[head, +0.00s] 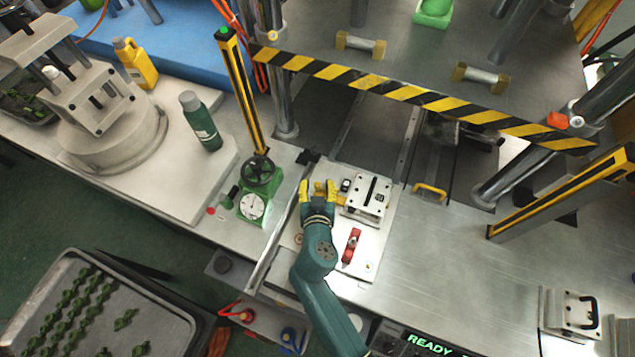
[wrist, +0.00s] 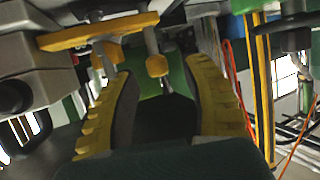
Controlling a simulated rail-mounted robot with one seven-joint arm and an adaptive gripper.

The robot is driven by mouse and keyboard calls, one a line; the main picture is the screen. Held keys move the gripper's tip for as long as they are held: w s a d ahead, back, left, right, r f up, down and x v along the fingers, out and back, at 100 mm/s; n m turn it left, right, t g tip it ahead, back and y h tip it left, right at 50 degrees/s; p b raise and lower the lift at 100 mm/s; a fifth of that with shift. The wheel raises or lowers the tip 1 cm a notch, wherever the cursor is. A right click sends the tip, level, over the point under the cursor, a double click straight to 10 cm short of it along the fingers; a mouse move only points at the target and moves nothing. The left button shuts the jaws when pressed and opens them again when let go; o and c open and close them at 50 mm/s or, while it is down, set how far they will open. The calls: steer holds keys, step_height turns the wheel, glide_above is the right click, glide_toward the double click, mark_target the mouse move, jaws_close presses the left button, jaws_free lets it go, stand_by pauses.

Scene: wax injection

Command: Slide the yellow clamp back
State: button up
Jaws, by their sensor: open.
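My gripper (head: 317,188) is over the left part of the pale fixture plate (head: 370,268), pointing away from the robot. Its two yellow ribbed fingers are apart. A small yellow part, which looks like the yellow clamp (head: 319,186), shows between the fingertips in the head view. In the wrist view a yellow knob (wrist: 156,66) on a metal stem sits between the fingers of my gripper (wrist: 160,62), with gaps visible on both sides. A yellow bar (wrist: 97,32) on metal pins lies above the left finger. Much of the clamp is hidden by the fingers.
A metal mold block (head: 368,198) stands right of my gripper, and a red clamp (head: 351,245) is nearer on the plate. A green gauge stand (head: 253,205) with a black handwheel is to the left. A striped bar (head: 400,92) crosses behind.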

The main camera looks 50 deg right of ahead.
steer(key=shift+w+d+f, duration=0.3)
steer(key=shift+w+d, duration=0.1)
steer(key=shift+d, duration=0.1)
jaws_close()
